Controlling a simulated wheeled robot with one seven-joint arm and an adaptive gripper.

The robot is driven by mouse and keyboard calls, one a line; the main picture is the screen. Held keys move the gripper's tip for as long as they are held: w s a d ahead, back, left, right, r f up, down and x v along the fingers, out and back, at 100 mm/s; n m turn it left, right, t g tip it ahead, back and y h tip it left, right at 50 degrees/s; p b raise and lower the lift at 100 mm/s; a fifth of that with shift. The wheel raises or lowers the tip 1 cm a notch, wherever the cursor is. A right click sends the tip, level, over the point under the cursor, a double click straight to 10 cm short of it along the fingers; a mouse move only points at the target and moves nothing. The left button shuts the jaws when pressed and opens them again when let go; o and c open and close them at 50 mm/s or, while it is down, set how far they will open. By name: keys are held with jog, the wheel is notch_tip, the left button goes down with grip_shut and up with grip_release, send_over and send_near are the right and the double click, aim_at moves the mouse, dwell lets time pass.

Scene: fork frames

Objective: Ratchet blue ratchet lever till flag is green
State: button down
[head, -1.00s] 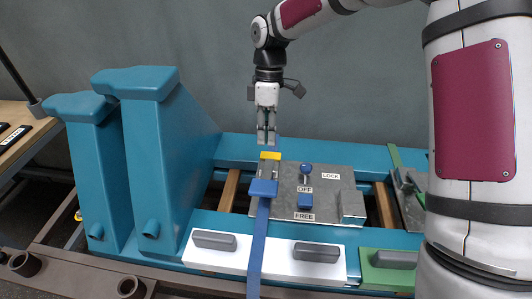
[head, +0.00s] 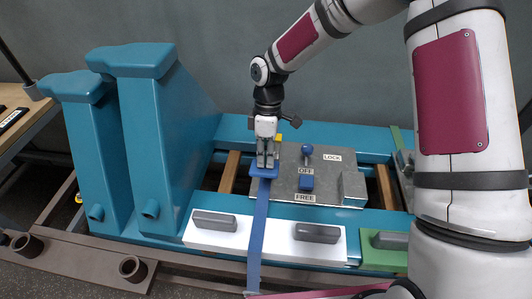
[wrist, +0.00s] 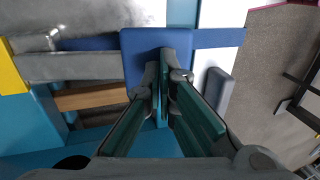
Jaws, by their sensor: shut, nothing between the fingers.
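The blue ratchet lever shows as a broad blue handle block (head: 258,172) at the front of the metal ratchet, with a blue strap (head: 258,225) running from it toward me. In the wrist view the blue handle (wrist: 140,45) sits at the end of grey metal bars. My gripper (head: 265,166) points down, shut and empty, with its fingertips over or against the handle; I cannot tell if they touch. The fingertips show close together in the wrist view (wrist: 166,72). A yellow piece (head: 278,138) stands behind the ratchet, partly hidden by my gripper. No green flag is clear.
Tall teal posts (head: 150,130) stand at left.

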jog(key=shift+s+f, duration=0.1)
jog(key=shift+s+a+f+t+b, duration=0.1)
jog(key=shift+s+f+t+b, duration=0.2)
jog(key=shift+f+t, duration=0.2)
jog(key=shift+s+a+f+t+b, duration=0.1)
jog(key=shift+s+f+t+b, duration=0.1)
jog(key=shift+f+t+b, duration=0.3)
jog(key=f+t+b, duration=0.1)
jog(key=f+b, duration=0.1)
jog(key=s+f+t+b, duration=0.1)
jog(key=b, duration=0.1)
jog(key=shift+f+h, duration=0.4)
jog(key=shift+f+b, duration=0.7)
jog(key=shift+b, duration=0.3)
jog(key=shift+s+f, duration=0.2)
